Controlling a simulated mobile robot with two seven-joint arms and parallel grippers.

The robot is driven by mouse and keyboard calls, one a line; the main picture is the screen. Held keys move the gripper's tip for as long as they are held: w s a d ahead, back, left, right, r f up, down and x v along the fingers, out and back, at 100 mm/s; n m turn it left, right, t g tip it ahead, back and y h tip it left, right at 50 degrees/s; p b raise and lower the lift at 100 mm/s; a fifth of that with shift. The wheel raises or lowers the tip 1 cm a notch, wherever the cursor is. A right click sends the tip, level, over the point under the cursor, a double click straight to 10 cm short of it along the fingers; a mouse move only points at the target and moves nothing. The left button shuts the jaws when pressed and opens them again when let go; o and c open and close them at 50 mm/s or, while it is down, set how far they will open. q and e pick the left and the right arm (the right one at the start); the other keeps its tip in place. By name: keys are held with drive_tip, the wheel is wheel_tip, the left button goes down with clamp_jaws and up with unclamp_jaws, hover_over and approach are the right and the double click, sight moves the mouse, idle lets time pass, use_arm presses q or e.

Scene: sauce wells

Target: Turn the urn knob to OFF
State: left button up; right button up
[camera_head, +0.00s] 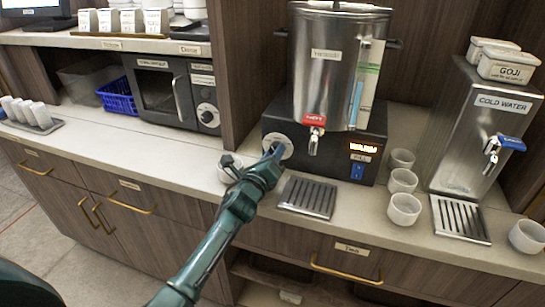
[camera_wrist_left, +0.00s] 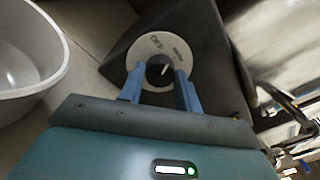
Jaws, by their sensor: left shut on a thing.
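The urn (camera_head: 325,70) is a tall steel cylinder on a black base (camera_head: 345,150). Its knob has a round pale dial plate (camera_head: 287,147) on the left of the base's front. In the left wrist view the dark knob (camera_wrist_left: 160,71) sits in the middle of the dial plate (camera_wrist_left: 150,45), with a white pointer line tilted slightly right of straight up and printed words above it. My left gripper (camera_head: 274,154) is at the dial, and its blue fingers (camera_wrist_left: 158,88) are shut on the knob from both sides. My right gripper is not in view.
A drip tray (camera_head: 307,197) lies in front of the urn, with white cups (camera_head: 403,180) to its right. A cup (camera_head: 229,167) stands close to my left gripper, and shows large in the left wrist view (camera_wrist_left: 25,60). A cold water dispenser (camera_head: 485,120) stands at right, a microwave (camera_head: 172,92) at left.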

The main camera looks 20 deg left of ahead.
use_arm(q)
drive_tip(key=n, duration=0.6)
drive_tip(key=shift+b, duration=0.4)
drive_tip(key=shift+n+y, duration=0.3)
drive_tip(key=o, duration=1)
drive_tip(key=shift+c, duration=0.2)
drive_tip(key=s, duration=1.3)
drive_tip(key=shift+a+f+b, duration=0.3)
drive_tip(key=shift+a+f, duration=0.05)
drive_tip(key=shift+a, duration=0.05)
drive_tip(key=shift+s+f, duration=0.1)
drive_tip(key=shift+s, duration=0.05)
